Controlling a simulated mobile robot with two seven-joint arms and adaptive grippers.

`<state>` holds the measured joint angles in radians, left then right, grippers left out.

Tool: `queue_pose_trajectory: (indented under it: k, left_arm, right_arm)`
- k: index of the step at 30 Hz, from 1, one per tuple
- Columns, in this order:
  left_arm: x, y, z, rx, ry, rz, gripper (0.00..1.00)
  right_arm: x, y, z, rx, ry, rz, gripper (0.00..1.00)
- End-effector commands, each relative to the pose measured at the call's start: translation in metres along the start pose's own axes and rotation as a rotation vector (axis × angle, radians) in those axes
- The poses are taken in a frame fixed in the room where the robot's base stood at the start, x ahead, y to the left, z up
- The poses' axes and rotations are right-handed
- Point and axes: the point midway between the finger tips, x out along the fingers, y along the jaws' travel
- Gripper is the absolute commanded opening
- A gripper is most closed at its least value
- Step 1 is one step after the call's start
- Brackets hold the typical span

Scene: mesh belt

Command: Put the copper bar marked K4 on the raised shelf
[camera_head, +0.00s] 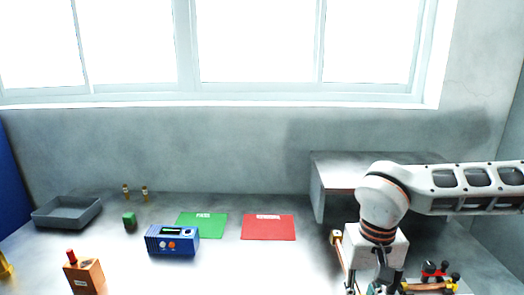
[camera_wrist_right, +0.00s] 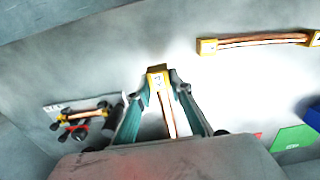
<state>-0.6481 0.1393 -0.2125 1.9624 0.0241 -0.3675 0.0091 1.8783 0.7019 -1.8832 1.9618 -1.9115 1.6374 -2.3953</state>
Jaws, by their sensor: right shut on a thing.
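My right gripper (camera_head: 372,287) is low in front of the raised shelf (camera_head: 345,163), its fingers partly cut off by the frame edge. In the right wrist view my right gripper (camera_wrist_right: 160,98) is shut on a copper bar (camera_wrist_right: 168,112) with yellow ends. My left gripper is not in view.
A fixture with red and black clamps (camera_head: 435,275) holds another bar at right. A red mat (camera_head: 268,228), green mat (camera_head: 203,223), blue device (camera_head: 172,240), grey tray (camera_head: 67,212) and orange block (camera_head: 86,277) stand leftward. The visible shelf top is bare.

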Motion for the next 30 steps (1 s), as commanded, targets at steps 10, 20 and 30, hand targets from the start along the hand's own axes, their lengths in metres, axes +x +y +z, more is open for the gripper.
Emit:
queue_pose_trajectory:
  k: [10,20,30]
  left_arm:
    - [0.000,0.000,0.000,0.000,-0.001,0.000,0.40]
    - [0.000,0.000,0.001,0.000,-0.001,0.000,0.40]
    - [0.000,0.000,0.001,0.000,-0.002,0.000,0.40]
  right_arm:
    - [0.029,0.044,0.011,-0.027,0.006,-0.001,0.00]
    - [0.029,0.043,0.011,-0.031,0.005,-0.002,0.00]
    - [-0.001,-0.004,0.016,-0.220,0.008,0.000,0.00]
